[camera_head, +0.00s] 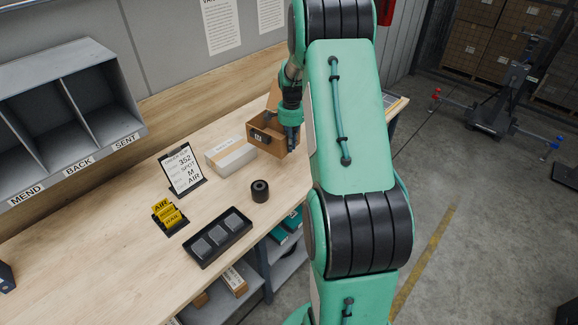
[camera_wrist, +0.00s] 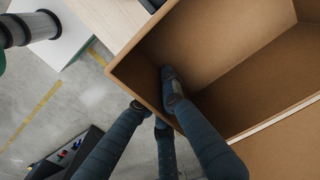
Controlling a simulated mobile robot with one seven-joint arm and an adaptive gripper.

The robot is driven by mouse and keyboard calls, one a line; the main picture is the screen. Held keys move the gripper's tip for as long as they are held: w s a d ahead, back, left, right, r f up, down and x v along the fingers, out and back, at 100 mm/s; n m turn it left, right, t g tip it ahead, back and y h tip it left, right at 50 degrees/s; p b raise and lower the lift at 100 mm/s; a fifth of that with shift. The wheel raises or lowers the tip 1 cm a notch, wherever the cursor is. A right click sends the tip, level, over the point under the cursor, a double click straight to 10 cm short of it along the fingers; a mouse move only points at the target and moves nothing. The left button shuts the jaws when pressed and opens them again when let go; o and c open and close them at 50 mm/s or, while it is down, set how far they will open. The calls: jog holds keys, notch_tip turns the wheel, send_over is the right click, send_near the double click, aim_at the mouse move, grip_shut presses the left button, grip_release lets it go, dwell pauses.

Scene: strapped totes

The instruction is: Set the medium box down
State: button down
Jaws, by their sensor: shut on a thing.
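The medium box, an open brown cardboard box (camera_head: 262,138), is at the far right part of the workbench, beside a white carton. In the wrist view the box (camera_wrist: 225,35) fills the right side, open towards the camera, and looks empty inside. My gripper (camera_head: 291,138) is at the box's right side. In the wrist view my gripper (camera_wrist: 153,98) is shut on the box's wall, with one finger inside and the others outside. I cannot tell whether the box's bottom touches the bench or hangs just above it.
On the workbench (camera_head: 110,240) are a white carton (camera_head: 231,157), an order sign (camera_head: 183,170), yellow cards (camera_head: 168,214), a black tape roll (camera_head: 260,191) and a black tray (camera_head: 218,237). Grey cubbies (camera_head: 70,95) stand at the left. Bare bench lies at the front left.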

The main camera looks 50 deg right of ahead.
jog(key=s+d+f+m, duration=0.1)
jog(key=s+d+f, duration=0.2)
jog(key=d+f, duration=0.2)
jog(key=shift+s, duration=0.15)
dwell(0.3)
jog(key=shift+f, duration=3.15)
jog(key=shift+f, duration=0.1)
jog(key=shift+f+b, duration=0.35)
jog(key=shift+f, duration=1.4)
jog(key=shift+f, duration=0.15)
